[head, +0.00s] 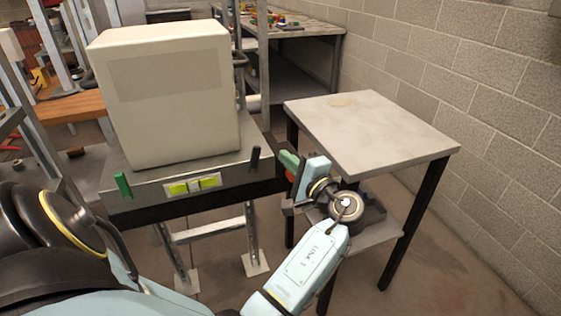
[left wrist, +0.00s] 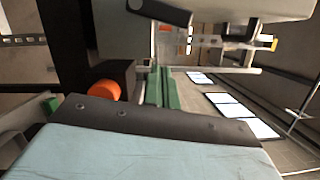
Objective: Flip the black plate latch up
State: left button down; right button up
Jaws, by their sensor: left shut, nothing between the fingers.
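The heater's metal stand (head: 230,172) has a black upright tab (head: 254,158) at the right end of its front panel, which looks like the black plate latch. A green tab (head: 122,185) stands at the left end. My left gripper (head: 290,196) is right of the panel, apart from the black tab, shut and empty. A green piece (head: 289,160) shows just beyond it. In the left wrist view a green bar (left wrist: 163,88) and an orange round part (left wrist: 104,91) lie past the gripper body; the black tab cannot be made out for sure there. My right gripper is not in view.
A grey-topped table (head: 375,130) with black legs stands close to the right of my gripper. A block wall (head: 490,120) is further right. Shelving (head: 300,40) is behind.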

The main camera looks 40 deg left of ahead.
pick_arm(q)
jog(key=v, duration=0.9)
jog(key=shift+s+d+p, duration=0.25)
jog(key=shift+s+p, duration=0.05)
jog(key=shift+p, duration=0.05)
